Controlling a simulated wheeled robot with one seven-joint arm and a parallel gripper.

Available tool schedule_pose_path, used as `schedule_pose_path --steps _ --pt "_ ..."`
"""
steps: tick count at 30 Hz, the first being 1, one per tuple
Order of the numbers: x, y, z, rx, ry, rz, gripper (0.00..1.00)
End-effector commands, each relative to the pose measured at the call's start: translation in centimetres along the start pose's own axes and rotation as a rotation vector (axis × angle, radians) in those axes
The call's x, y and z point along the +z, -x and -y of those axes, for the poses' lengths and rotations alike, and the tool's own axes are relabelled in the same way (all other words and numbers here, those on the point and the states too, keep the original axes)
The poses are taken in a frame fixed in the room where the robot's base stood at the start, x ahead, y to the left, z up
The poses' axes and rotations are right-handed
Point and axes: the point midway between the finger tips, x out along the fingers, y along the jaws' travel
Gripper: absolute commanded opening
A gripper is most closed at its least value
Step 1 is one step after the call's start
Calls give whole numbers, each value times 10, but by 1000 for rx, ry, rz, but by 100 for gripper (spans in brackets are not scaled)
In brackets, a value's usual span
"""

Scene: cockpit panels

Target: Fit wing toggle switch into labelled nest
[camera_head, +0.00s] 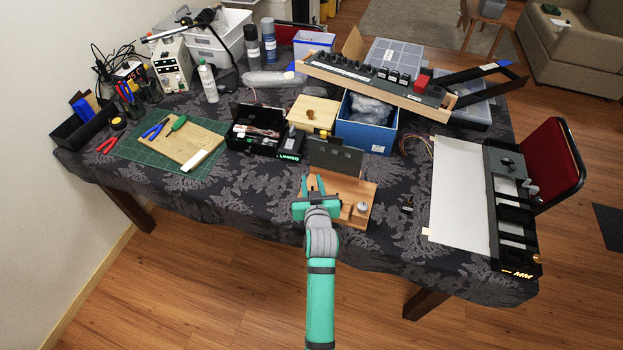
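My teal gripper (313,184) is over the left part of a small wooden base (346,190) near the table's front edge. Its two fingers look apart, with nothing visible between them. An upright dark panel (334,156) stands at the back of this base. A small grey knob-like part (361,207) is on the base, right of my gripper. A small black switch-like piece (408,204) lies on the cloth further right; I cannot tell if it is the wing toggle switch. A black unit with lit green lettering (290,156) stands behind left. The labelled nest cannot be made out for certain.
A blue box (366,134) and a long switch panel (375,80) stand behind. A white board with black modules (461,198) covers the right end. A green cutting mat (145,157) with tools lies left. Patterned cloth (255,205) is clear left of my gripper.

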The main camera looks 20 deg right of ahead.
Motion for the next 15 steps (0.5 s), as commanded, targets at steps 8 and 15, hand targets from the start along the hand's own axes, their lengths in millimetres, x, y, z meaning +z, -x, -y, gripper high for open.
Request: schedule_pose_path --steps 8,15 --pt "1 57 0 0 0 1 26" --pt "1 88 0 -1 0 1 26"
